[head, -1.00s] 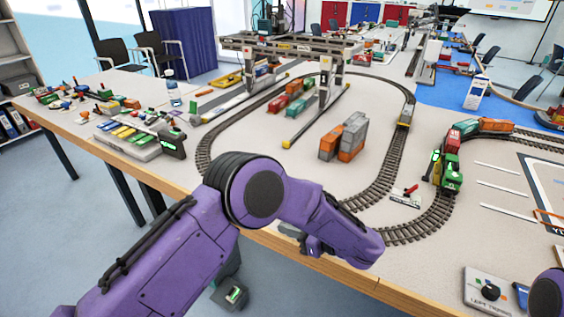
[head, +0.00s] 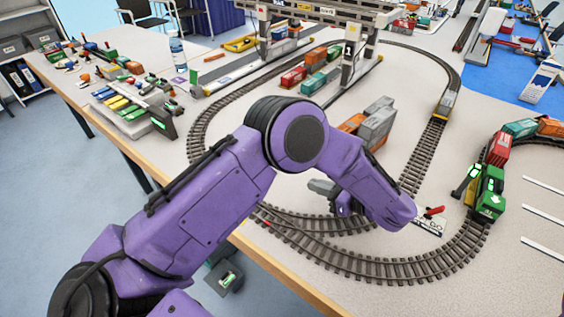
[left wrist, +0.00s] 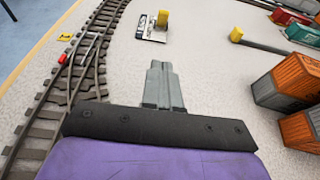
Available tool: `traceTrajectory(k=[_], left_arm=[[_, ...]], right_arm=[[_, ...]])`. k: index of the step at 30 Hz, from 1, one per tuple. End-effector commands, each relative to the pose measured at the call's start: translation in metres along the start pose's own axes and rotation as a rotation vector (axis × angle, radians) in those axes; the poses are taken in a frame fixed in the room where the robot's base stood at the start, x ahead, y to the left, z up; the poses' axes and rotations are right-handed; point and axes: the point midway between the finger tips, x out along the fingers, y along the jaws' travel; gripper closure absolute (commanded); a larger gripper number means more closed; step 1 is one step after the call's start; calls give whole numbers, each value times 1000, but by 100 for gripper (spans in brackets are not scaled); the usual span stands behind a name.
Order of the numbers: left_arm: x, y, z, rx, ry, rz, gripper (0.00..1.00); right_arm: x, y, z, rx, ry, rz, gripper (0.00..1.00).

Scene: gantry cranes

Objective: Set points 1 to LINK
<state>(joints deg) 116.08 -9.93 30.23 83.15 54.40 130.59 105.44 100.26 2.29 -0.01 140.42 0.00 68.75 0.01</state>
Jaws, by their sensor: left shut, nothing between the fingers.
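A small white plate with a red-handled lever (head: 432,213) lies beside the curved track in the head view, just right of my left wrist. A small marked plate (left wrist: 153,30) shows at the top of the left wrist view, ahead of my fingers; I cannot tell whether it is the same one. My left gripper (head: 322,187) is partly hidden by its own arm in the head view. In the left wrist view its grey fingers (left wrist: 160,72) are together and empty, apart from that plate. My right gripper is not in view. I cannot read the lever's setting.
Rail track (head: 390,268) curves around the front of the table. A green locomotive (head: 489,190) stands on the track at right. Stacked containers (head: 376,124) stand behind my forearm, with a gantry crane (head: 349,52) further back. The table edge (head: 285,280) is below my arm.

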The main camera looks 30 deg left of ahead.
Motion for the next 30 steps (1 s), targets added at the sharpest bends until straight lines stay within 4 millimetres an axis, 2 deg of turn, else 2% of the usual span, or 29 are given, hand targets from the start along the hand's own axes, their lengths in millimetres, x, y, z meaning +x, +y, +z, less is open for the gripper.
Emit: traceTrajectory(k=[5,8,20,24,30], left_arm=[[6,1,1,0,0,5,100],[17,1,2,1,-1,6,100],[100,1,2,2,0,4,100],[116,0,20,1,0,1,100],[128,0,29,-1,0,0,100]], right_arm=[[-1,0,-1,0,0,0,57],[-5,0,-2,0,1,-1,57],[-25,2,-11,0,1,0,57],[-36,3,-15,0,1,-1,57],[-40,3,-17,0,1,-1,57]])
